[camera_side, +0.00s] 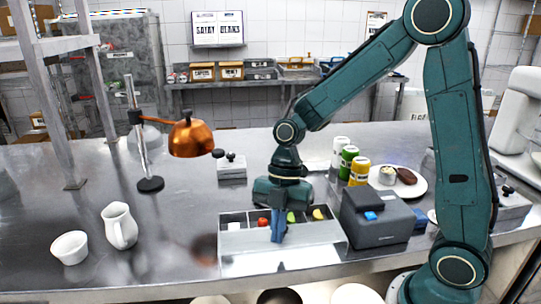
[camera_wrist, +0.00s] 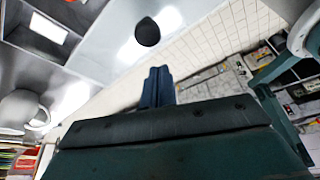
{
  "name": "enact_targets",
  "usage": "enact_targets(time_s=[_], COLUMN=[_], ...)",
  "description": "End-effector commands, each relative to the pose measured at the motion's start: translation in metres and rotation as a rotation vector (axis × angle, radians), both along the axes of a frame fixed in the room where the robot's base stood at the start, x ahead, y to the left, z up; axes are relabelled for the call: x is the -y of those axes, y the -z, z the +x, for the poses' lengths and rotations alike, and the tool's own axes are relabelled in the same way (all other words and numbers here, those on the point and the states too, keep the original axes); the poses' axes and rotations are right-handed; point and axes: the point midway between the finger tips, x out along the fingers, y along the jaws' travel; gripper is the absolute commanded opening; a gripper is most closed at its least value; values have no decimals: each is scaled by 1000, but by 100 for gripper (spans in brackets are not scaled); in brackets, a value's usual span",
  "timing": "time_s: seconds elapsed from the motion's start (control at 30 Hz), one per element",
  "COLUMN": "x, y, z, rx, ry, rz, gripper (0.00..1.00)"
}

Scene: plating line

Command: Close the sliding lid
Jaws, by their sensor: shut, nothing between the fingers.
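A low metal bin (camera_side: 232,216) with several compartments sits on the steel counter in the side view. Red, green and yellow pieces show in its compartments. A flat pale metal panel (camera_side: 312,236), apparently the sliding lid, lies along the bin's near side, and the compartments behind it are uncovered. My gripper (camera_side: 278,239) points down at the middle of the panel with its blue fingers together and empty. Whether the fingertips touch the panel I cannot tell.
A dark grey box-shaped machine (camera_side: 378,217) stands close to the bin's right. Several bottles (camera_side: 349,159) and a plate (camera_side: 414,187) of food are behind it. A copper lamp (camera_side: 190,139), a white jug (camera_side: 119,226) and a cup (camera_side: 70,247) stand left.

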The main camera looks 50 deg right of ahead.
Motion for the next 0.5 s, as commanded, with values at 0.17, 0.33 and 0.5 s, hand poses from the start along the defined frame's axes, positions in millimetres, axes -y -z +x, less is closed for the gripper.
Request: enact_targets(time_s=[0.17,0.33,0.5], x=[14,19,20], y=[3,4,3], z=[5,6,7], rx=[-1,0,0], ry=[2,0,0], rz=[0,0,0], gripper=[0,0,0])
